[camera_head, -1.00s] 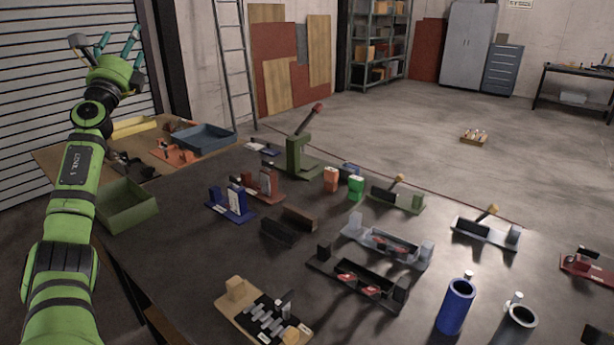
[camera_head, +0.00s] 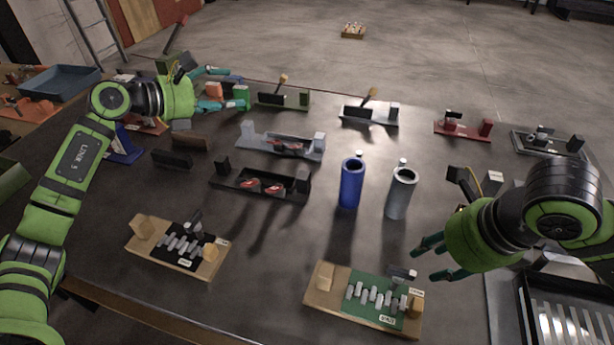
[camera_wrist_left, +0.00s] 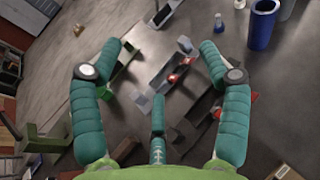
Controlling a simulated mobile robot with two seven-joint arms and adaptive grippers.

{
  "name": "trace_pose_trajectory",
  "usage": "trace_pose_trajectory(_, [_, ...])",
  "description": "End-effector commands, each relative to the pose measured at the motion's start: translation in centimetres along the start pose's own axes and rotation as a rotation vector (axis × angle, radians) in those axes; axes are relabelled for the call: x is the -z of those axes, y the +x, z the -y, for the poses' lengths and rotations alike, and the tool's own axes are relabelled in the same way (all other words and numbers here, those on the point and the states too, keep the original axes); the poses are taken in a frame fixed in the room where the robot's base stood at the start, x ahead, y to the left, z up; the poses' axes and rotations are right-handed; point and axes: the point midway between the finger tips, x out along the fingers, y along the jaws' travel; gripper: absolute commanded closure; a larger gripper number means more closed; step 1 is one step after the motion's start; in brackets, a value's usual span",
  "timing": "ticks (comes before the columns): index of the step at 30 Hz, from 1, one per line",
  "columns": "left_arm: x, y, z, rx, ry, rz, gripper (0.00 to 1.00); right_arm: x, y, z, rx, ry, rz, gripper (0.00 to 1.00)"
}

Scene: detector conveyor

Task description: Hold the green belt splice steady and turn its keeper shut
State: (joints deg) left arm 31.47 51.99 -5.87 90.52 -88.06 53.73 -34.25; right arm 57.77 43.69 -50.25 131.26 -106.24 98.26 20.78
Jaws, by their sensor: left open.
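The green belt splice (camera_head: 374,298) lies at the front of the table in the head view, a wooden board with a green mat, a row of grey lacing pieces and wooden end blocks. A small grey and dark part (camera_head: 402,274), which looks like its keeper, sits at its back right; I cannot tell its turn. My right gripper (camera_head: 430,261) has its fingers apart, above and to the right of the splice, not touching it. My left gripper (camera_head: 222,92) is open and empty near the orange and green blocks at the back; its spread fingers fill the left wrist view (camera_wrist_left: 160,75).
A similar board with a black mat (camera_head: 160,262) lies left of the green one. Blue (camera_head: 351,185) and grey (camera_head: 399,195) cylinders stand behind. A dark tray with red pieces (camera_head: 228,182) lies mid-table. A slotted metal tray (camera_head: 505,305) is at right. Bare table lies between the boards.

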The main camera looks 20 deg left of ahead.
Motion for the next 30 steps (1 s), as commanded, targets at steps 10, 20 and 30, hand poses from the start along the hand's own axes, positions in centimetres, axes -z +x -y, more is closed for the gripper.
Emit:
trace_pose_trajectory(10, [9.8,6.0,17.6,0.424,0.298,-0.412,0.24,0.0,0.0,0.0,0.0,0.0,0.0,0.61])
trace_pose_trajectory(20, [17.1,4.2,28.8,0.729,0.647,-0.735,0.24,0.0,0.0,0.0,0.0,0.0,0.0,0.61])
trace_pose_trajectory(30, [20.4,4.2,31.2,0.784,0.725,-0.803,0.24,0.0,0.0,0.0,0.0,0.0,0.0,0.61])
